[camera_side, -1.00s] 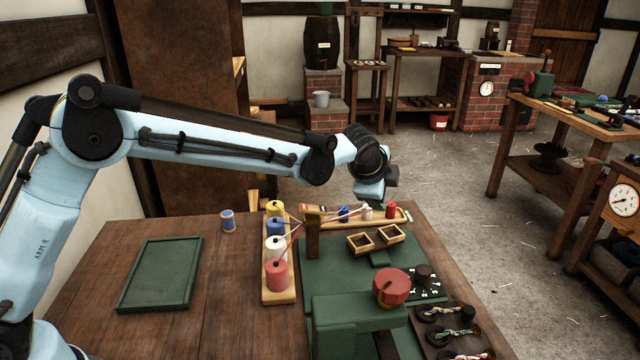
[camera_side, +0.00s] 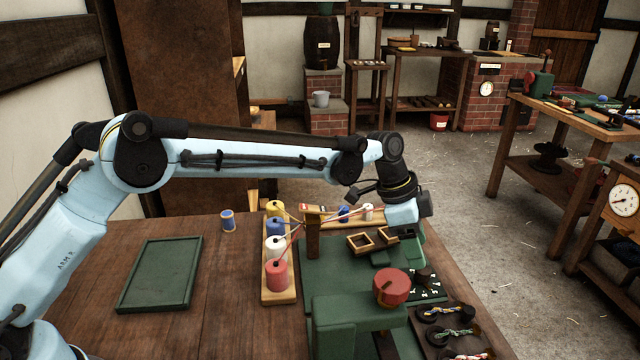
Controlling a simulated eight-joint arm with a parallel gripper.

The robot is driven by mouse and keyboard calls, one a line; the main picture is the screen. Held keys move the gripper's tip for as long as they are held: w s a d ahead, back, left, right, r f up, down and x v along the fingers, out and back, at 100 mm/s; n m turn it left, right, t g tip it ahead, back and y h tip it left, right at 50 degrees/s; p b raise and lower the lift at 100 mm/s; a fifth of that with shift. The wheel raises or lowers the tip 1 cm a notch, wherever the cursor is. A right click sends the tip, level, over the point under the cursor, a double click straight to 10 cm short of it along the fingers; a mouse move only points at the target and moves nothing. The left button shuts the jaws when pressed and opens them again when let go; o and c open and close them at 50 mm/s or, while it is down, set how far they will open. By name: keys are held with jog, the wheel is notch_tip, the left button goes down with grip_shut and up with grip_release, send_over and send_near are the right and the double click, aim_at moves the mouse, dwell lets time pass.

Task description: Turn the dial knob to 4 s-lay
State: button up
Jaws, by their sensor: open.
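The dial knob (camera_side: 425,277) is small and dark, on a black dial plate (camera_side: 430,294) with white marks. It is at the right of the green machine, and its top is partly hidden by my gripper. The marks are too small to read, and I cannot tell the knob's setting. My gripper (camera_side: 413,262) points down just above and behind the knob, with its jaws open. Whether the fingers touch or surround the knob is not clear.
A red round knob (camera_side: 391,287) on the green machine (camera_side: 350,318) stands close left of the dial. A rack of thread spools (camera_side: 276,275) and small wooden frames (camera_side: 360,243) lie behind and left. Rope samples (camera_side: 452,335) lie in front. A green tray (camera_side: 160,274) is at left.

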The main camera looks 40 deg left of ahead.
aim_at(422, 276)
jog(key=shift+x, duration=2.55)
jog(key=c, duration=1)
